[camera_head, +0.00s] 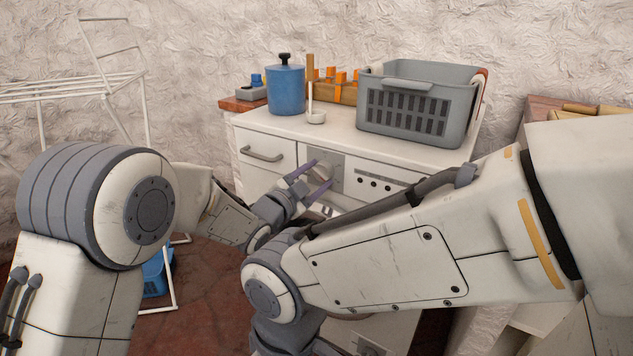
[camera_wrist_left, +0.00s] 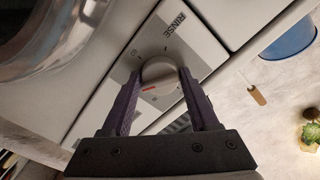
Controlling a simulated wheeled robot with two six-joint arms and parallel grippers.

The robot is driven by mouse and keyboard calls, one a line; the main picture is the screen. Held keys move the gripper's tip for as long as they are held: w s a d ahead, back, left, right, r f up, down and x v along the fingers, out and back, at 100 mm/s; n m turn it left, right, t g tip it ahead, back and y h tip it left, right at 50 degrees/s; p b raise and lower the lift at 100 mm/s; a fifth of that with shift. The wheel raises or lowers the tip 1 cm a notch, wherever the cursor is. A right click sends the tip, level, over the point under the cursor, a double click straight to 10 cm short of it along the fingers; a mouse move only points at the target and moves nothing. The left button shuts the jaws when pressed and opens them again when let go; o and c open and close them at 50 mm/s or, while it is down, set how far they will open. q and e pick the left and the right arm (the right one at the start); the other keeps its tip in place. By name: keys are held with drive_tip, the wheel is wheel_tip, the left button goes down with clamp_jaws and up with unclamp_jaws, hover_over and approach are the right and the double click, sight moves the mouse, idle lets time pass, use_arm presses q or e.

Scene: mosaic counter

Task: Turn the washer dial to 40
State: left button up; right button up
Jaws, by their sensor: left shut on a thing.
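The washer dial (camera_wrist_left: 158,70) is a round pale knob with a red mark on its face. It sits on a light panel lettered RINSE; the other marks around it are too small to read. My left gripper (camera_wrist_left: 161,76) has its two purple fingers on opposite sides of the knob, shut on it. In the head view the left gripper (camera_head: 321,174) reaches the dial (camera_head: 320,169) on the washer front (camera_head: 357,165). My right arm crosses the front of the head view; its gripper is out of view.
On the white counter top (camera_head: 340,130) stand a blue canister (camera_head: 286,92), a ladle (camera_head: 316,116) and a grey basket (camera_head: 415,108). A drawer handle (camera_head: 262,154) is left of the dial. A white wire rack (camera_head: 110,90) stands at the left.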

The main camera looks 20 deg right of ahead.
use_arm(q)
drive_tip(key=shift+s, duration=0.1)
idle(0.4)
drive_tip(key=o, duration=1.4)
drive_tip(key=shift+c, duration=0.2)
drive_tip(key=p+v, duration=0.1)
drive_tip(key=v, duration=0.9)
drive_tip(key=b+x, duration=0.1)
drive_tip(key=x, duration=0.9)
drive_tip(key=shift+d, duration=0.1)
